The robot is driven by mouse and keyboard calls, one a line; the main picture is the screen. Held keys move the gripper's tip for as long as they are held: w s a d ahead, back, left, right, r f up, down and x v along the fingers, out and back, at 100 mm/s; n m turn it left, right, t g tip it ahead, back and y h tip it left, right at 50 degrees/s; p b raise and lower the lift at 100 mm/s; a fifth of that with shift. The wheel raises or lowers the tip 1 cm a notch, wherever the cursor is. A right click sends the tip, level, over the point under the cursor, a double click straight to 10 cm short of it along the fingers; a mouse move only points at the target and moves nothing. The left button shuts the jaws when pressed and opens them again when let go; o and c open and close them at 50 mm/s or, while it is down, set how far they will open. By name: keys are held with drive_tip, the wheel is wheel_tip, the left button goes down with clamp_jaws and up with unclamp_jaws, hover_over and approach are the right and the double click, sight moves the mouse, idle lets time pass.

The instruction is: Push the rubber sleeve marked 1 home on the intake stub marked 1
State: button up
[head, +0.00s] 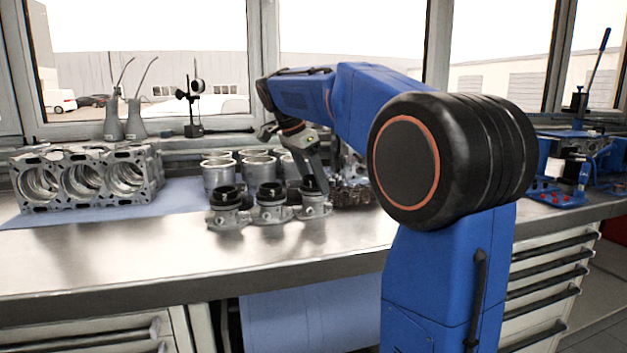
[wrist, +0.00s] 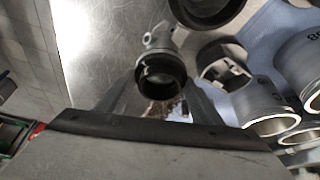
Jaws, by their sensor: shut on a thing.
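A black rubber sleeve (head: 314,184) sits at the top of the rightmost of three metal intake stubs (head: 314,205) on the bench. My gripper (head: 311,172) reaches down over this stub and is shut on the sleeve. In the wrist view the sleeve (wrist: 162,74) is a dark ring between the two fingers, against the end of the metal stub (wrist: 163,40). The fingers hide part of its sides, and I cannot tell how deep it sits. No number is readable on the sleeve or the stub.
Two more stubs with black tops, the middle one (head: 271,212) and the left one (head: 229,218), stand close to the left. Metal cylinders (head: 219,176) stand behind. An engine block (head: 88,178) is at the far left. The bench front (head: 200,252) is clear.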

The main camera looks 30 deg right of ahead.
drive_tip(key=shift+f, duration=0.7)
idle(0.4)
drive_tip(key=o, duration=1.1)
drive_tip(key=shift+r, duration=0.1)
wheel_tip(320, 180, up, 7)
drive_tip(key=shift+r, duration=0.2)
idle(0.6)
idle(0.5)
